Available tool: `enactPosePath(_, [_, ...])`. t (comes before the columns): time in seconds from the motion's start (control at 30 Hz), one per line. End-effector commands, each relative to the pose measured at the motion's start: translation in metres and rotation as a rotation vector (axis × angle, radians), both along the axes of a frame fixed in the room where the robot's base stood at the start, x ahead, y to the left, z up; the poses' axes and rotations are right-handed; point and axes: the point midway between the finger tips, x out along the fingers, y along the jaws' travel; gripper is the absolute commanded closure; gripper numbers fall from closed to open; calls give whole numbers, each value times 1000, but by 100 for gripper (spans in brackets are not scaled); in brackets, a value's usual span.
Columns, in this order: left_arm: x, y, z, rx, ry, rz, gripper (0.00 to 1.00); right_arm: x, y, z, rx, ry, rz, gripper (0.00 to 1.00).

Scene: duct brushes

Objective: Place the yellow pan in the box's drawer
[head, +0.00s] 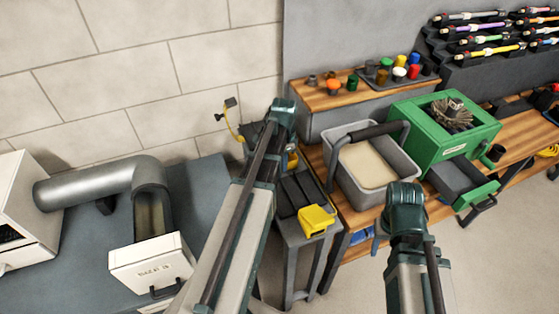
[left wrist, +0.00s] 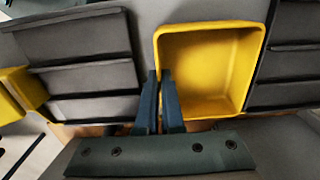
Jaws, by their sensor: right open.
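The yellow pan (left wrist: 235,65) shows in the left wrist view as an open, shallow rectangular tray, with a dark slotted surface on either side. My left gripper (left wrist: 160,80) has its fingers close together across the pan's left rim, shut on it. In the head view only a little of the pan (head: 292,160) shows beside my left arm, which hides the rest. The green box (head: 440,130) stands on the wooden bench at the right; its grey drawer (head: 457,180) is pulled out and its handle faces front. My right gripper (head: 405,195) is open, in front of the bench, left of the drawer.
A grey bin (head: 345,185) with a dark handle stands left of the green box. A yellow block (head: 316,220) sits on the grey stand's front. A white box (head: 152,262) and metal duct (head: 100,185) are at the left. Coloured caps (head: 400,73) and brushes stand behind.

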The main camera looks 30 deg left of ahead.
Motion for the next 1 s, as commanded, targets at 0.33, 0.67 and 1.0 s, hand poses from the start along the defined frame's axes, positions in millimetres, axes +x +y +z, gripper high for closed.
enactPosePath(0.33, [0,0,15,0,0,0,100,0,0,15,0,0,0,50])
enactPosePath(0.67, [0,0,62,0,0,0,100,0,0,62,0,0,0,50])
enactPosePath(1.0, [0,0,100,0,0,0,100,0,0,101,0,0,0,50])
